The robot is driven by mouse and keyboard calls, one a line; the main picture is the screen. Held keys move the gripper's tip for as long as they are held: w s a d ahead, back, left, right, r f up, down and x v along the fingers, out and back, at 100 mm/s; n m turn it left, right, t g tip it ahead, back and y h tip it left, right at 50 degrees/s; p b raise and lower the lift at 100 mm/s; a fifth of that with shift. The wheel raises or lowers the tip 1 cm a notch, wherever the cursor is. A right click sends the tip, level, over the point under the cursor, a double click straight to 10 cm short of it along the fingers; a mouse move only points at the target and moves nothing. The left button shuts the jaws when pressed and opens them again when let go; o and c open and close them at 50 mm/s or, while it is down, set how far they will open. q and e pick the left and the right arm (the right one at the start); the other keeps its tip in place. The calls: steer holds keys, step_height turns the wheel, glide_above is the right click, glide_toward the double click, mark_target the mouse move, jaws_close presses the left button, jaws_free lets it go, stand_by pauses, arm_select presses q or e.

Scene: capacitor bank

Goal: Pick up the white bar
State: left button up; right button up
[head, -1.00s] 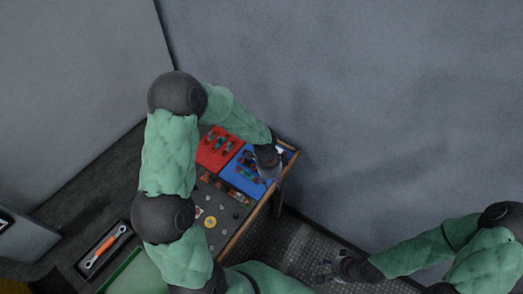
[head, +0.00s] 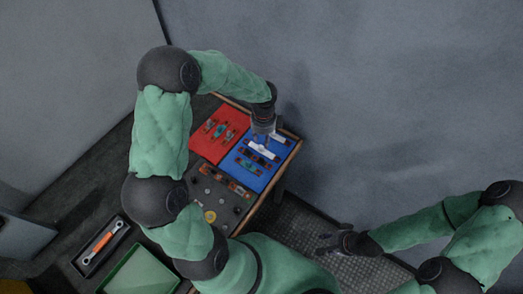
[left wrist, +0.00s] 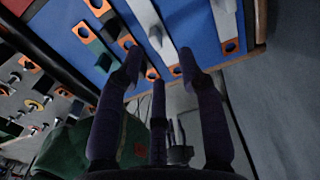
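A white bar (head: 262,150) lies on the blue panel (head: 234,167), just below my left gripper (head: 263,134) in the head view. A second pale bar (head: 281,140) lies near the panel's right edge. In the left wrist view, the white bar (left wrist: 147,27) is ahead of my left gripper (left wrist: 160,66), whose fingers are spread and empty, apart from it. The second pale bar (left wrist: 225,18) is to its right, with an orange end plate. My right gripper (head: 328,243) hangs at the lower right, away from the panel, with its fingers apart.
A black bar (left wrist: 113,17) and a green bar (left wrist: 92,43) lie left of the white bar. A red panel (head: 205,151) with bars adjoins the blue one. A grey panel (head: 200,190) holds small parts. A wrench tray (head: 101,246) and green tray (head: 142,272) are at lower left.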

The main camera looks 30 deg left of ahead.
mark_target(263, 147)
arm_select(q)
step_height(263, 147, down, 5)
steer(key=shift+s+f+b, duration=0.1)
steer(key=shift+b, duration=1.15)
steer(key=shift+c, duration=0.3)
jaws_close()
